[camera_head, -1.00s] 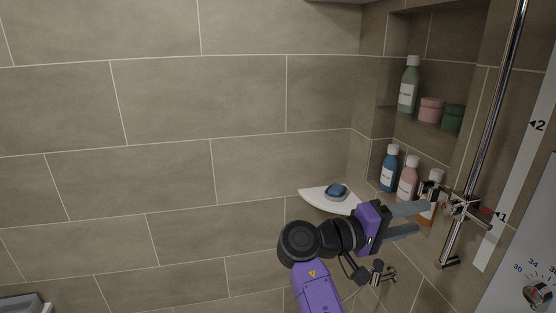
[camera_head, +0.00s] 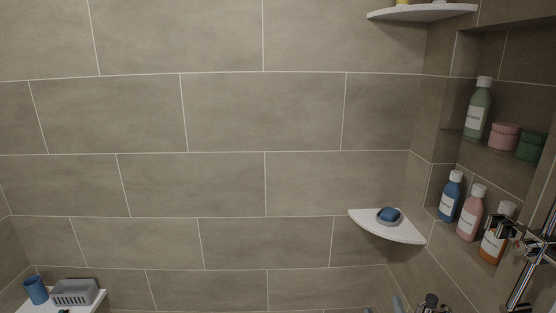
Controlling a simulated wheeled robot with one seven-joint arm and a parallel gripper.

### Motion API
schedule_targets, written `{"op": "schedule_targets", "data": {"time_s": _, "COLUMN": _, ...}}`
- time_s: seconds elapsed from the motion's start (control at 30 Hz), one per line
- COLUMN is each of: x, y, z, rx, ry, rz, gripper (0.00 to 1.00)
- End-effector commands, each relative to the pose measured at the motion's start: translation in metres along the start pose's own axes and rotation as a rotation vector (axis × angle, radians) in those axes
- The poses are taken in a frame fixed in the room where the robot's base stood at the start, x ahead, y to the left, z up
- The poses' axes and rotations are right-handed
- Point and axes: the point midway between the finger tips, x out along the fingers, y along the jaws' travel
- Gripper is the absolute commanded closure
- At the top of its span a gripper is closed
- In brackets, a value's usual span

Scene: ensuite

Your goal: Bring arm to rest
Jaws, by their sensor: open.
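Only what look like the grey fingertips of my gripper (camera_head: 385,308) show at the bottom edge of the head view, right of the middle. They are apart, with nothing seen between them. The rest of my gripper and my arm is below the picture. The fingertips appear below the white corner shelf (camera_head: 388,230), which holds a blue item in a small grey dish (camera_head: 389,215).
A wall niche (camera_head: 490,160) on the right holds several bottles and two jars. A chrome shower rail (camera_head: 530,270) stands at the right edge. A dark and chrome fitting (camera_head: 428,302) is near the fingertips. A blue cup (camera_head: 36,290) and grey basket (camera_head: 75,292) sit lower left.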

Motion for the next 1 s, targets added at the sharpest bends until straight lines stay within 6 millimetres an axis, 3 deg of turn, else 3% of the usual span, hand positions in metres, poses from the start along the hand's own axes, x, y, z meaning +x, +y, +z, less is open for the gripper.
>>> {"op": "schedule_targets", "data": {"time_s": 0.03, "x": -0.022, "y": -0.009, "z": 0.008, "rx": 0.043, "ry": 0.025, "rz": -0.035, "gripper": 0.49}}
{"op": "schedule_targets", "data": {"time_s": 0.13, "x": -0.063, "y": -0.021, "z": 0.013, "rx": 0.142, "ry": 0.08, "rz": -0.092, "gripper": 0.49}}
{"op": "schedule_targets", "data": {"time_s": 0.33, "x": -0.146, "y": -0.025, "z": 0.021, "rx": 0.34, "ry": 0.153, "rz": -0.173, "gripper": 0.49}}
{"op": "schedule_targets", "data": {"time_s": 0.7, "x": -0.284, "y": 0.009, "z": 0.032, "rx": 0.653, "ry": 0.137, "rz": -0.23, "gripper": 0.49}}
{"op": "schedule_targets", "data": {"time_s": 1.0, "x": -0.367, "y": 0.024, "z": 0.059, "rx": 0.738, "ry": -0.045, "rz": -0.265, "gripper": 0.49}}
